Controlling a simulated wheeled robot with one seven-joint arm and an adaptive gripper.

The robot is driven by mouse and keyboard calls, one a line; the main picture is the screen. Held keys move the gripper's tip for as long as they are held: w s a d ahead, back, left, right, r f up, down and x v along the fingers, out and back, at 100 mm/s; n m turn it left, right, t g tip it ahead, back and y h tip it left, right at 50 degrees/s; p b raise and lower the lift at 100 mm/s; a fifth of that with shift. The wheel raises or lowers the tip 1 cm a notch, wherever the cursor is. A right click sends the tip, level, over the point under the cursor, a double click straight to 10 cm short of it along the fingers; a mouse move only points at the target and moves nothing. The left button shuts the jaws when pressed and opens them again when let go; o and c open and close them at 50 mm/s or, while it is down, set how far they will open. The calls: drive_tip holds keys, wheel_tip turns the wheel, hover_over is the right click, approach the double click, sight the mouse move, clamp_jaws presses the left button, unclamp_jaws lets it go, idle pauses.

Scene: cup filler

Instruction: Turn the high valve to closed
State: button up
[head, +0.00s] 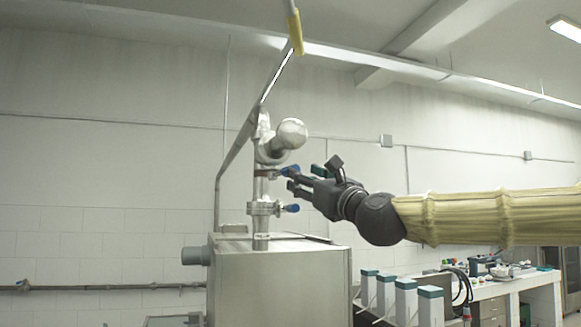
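The high valve is the upper of two valves on a vertical metal pipe above a steel tank. Its blue handle (290,171) points right, roughly level. A lower valve with a blue handle (292,208) sits below it, also pointing right. My gripper (291,181) reaches in from the right, its dark fingertips right at the upper handle. The fingers look spread, with a gap between them. Whether a finger touches the handle cannot be told. The fingers partly cover the right end of the handle.
The steel tank (279,285) stands below the valves. A round metal fitting (291,134) sticks out just above the upper valve. A sloping pipe (238,142) rises behind. White, green-topped containers (405,301) and a cluttered bench (510,284) are lower right.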

sight(283, 173)
drive_tip(key=p+x, duration=0.3)
drive_tip(key=x, duration=0.4)
drive_tip(key=shift+w+a, duration=0.1)
drive_tip(key=shift+w, duration=0.05)
clamp_jaws()
